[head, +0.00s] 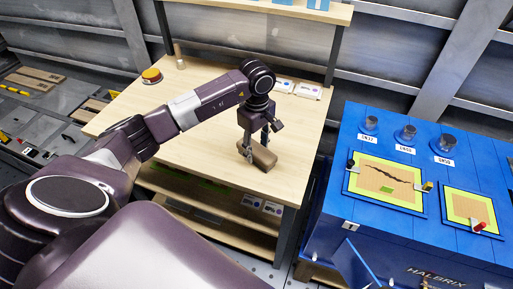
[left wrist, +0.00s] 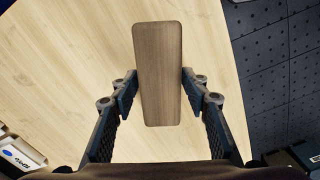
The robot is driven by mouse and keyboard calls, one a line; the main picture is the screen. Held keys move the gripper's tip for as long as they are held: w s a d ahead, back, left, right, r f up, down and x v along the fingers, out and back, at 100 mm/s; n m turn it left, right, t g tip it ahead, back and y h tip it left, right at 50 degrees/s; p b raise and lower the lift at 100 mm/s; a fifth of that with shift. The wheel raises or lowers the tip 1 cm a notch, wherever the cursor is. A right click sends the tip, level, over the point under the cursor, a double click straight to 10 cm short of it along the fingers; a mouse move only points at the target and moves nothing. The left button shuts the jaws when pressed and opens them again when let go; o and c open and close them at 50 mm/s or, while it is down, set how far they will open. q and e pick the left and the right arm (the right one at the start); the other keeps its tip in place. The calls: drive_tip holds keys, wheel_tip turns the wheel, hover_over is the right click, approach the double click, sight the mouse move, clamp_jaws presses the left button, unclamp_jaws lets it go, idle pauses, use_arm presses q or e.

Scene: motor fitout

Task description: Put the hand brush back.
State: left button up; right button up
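The hand brush (head: 264,156) shows as a plain brown wooden block with rounded corners, near the front right part of the wooden workbench top (head: 205,145). My left gripper (head: 256,150) comes down over it from above. Any bristles are hidden underneath. I cannot tell whether the brush touches the bench top or is slightly above it. My right gripper is not in view.
An orange button on a base (head: 152,76) and a small wooden peg-like item (head: 179,58) stand at the bench's back left. White labelled cards (head: 307,90) lie at the back right. A blue cabinet (head: 370,235) with jars and framed panels stands right. The bench's middle is clear.

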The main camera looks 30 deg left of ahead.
sight(256, 149)
use_arm(q)
drive_tip(key=shift+o, duration=1.1)
drive_tip(key=shift+r, duration=0.1)
drive_tip(key=shift+r, duration=0.15)
drive_tip(key=shift+w+r, duration=0.1)
drive_tip(key=shift+r, duration=0.25)
wheel_tip(256, 149, up, 11)
drive_tip(key=b, duration=0.2)
